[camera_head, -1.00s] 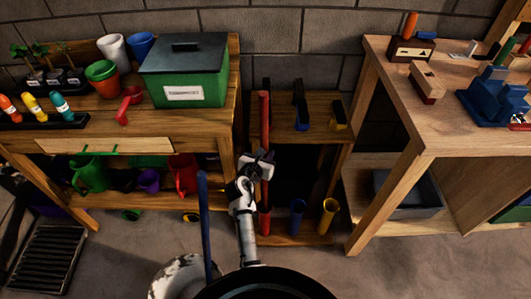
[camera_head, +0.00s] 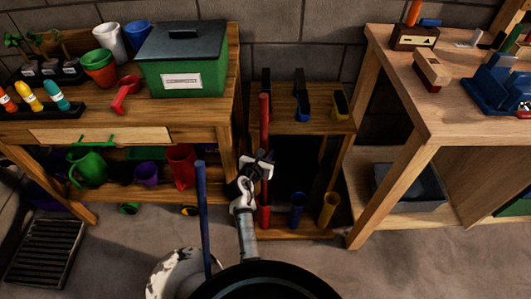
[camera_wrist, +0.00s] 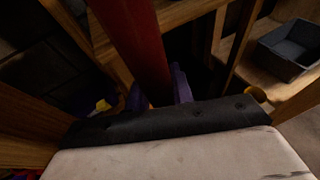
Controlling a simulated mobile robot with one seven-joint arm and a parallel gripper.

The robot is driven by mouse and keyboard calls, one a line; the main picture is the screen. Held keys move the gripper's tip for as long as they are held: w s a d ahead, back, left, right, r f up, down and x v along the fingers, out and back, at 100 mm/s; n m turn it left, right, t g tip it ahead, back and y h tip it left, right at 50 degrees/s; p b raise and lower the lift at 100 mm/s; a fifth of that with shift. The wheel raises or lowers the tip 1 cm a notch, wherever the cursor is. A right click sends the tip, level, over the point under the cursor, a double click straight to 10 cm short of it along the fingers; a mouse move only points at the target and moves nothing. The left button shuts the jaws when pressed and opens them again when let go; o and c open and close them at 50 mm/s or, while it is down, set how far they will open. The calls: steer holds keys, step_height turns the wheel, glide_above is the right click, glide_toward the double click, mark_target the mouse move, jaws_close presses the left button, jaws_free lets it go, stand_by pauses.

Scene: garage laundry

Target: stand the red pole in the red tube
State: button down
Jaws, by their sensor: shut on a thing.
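The red pole (camera_head: 264,120) is upright in the head view, in front of the left side of a wooden rack. My gripper (camera_head: 262,168) is shut on it, around its lower middle. In the wrist view the red pole (camera_wrist: 138,45) runs down between the fingers (camera_wrist: 160,92). The red tube (camera_head: 264,217) stands at the left of the rack's base, in line below the pole. The pole's lower end overlaps the tube in the picture, so I cannot tell whether it is inside or in front of it.
A blue tube (camera_head: 298,209) and a yellow tube (camera_head: 329,208) stand right of the red one. A blue pole (camera_head: 203,215) rises on the left, near my gripper. Workbenches flank the rack, the left with a green box (camera_head: 182,78), the right with a grey bin (camera_head: 408,188) below.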

steer(key=shift+f+b, duration=0.85)
steer(key=shift+f, duration=0.7)
steer(key=c, duration=1.1)
jaws_free()
steer(key=v, duration=1.3)
steer(key=shift+s+a+r, duration=0.15)
steer(key=shift+s, duration=0.2)
